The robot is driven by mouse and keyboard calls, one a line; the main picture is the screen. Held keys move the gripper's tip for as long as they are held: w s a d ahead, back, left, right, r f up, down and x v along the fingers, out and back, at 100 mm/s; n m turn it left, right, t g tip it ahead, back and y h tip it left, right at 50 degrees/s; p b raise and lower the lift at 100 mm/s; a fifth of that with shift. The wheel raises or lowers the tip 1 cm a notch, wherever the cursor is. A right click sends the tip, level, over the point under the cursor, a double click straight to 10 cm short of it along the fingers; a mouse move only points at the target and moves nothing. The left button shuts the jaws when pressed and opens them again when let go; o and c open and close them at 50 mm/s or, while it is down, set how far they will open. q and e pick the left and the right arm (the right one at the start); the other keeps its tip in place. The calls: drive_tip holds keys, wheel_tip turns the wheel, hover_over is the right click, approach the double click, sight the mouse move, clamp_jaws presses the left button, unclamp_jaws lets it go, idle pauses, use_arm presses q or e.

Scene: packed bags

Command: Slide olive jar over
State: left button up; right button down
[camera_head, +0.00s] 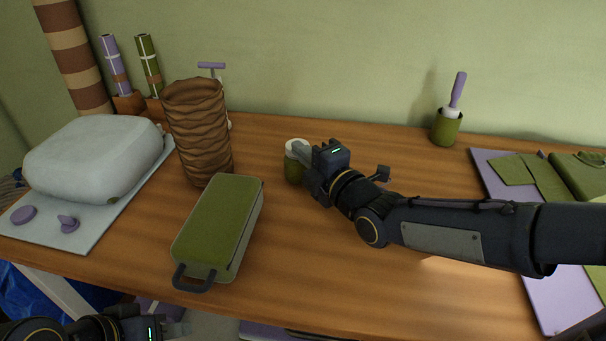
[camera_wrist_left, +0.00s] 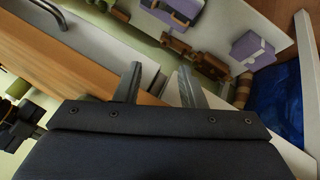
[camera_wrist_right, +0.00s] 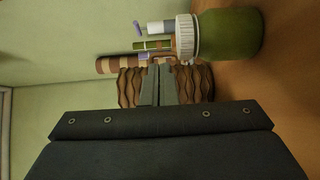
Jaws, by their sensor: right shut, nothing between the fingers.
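The olive jar (camera_head: 293,171) stands upright on the wooden table near the middle, with a white ribbed lid. My right gripper (camera_head: 298,152) is shut and empty, beside the jar on its right side in the head view and partly covering it. In the right wrist view the jar (camera_wrist_right: 228,34) is close to the shut fingers (camera_wrist_right: 158,84), off to one side of them; I cannot tell whether they touch. My left gripper (camera_head: 178,327) is low at the front, below the table edge. In the left wrist view its fingers (camera_wrist_left: 158,84) are apart with nothing between them.
A brown wrinkled bag (camera_head: 200,135) stands left of the jar, and a green case (camera_head: 217,228) lies in front of it. A pale rounded bag (camera_head: 95,155) rests on a mat at left. A green pot (camera_head: 446,128) stands at the back right.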

drive_tip(key=f, duration=0.2)
drive_tip(key=s+f+b, duration=0.1)
drive_tip(key=f, duration=0.2)
drive_tip(key=shift+a, duration=0.1)
drive_tip(key=shift+w, duration=0.4)
drive_tip(key=w+b, duration=0.1)
drive_tip(key=w, duration=0.1)
drive_tip(key=w+d+b, duration=0.1)
drive_tip(key=w, duration=0.1)
drive_tip(key=w+b, duration=0.1)
drive_tip(key=w, duration=0.1)
drive_tip(key=shift+w+d+f, duration=0.1)
drive_tip(key=shift+d+f, duration=0.1)
drive_tip(key=shift+f, duration=0.05)
drive_tip(key=w, duration=0.3)
drive_tip(key=w+d, duration=0.1)
drive_tip(key=w, duration=0.3)
drive_tip(key=w+d, duration=0.1)
drive_tip(key=w, duration=0.2)
drive_tip(key=shift+w+r, duration=0.25)
drive_tip(key=shift+w+f, duration=0.2)
drive_tip(key=shift+s+r, duration=0.25)
drive_tip(key=shift+s, duration=0.1)
drive_tip(key=shift+w+f, duration=0.1)
drive_tip(key=shift+w, duration=0.1)
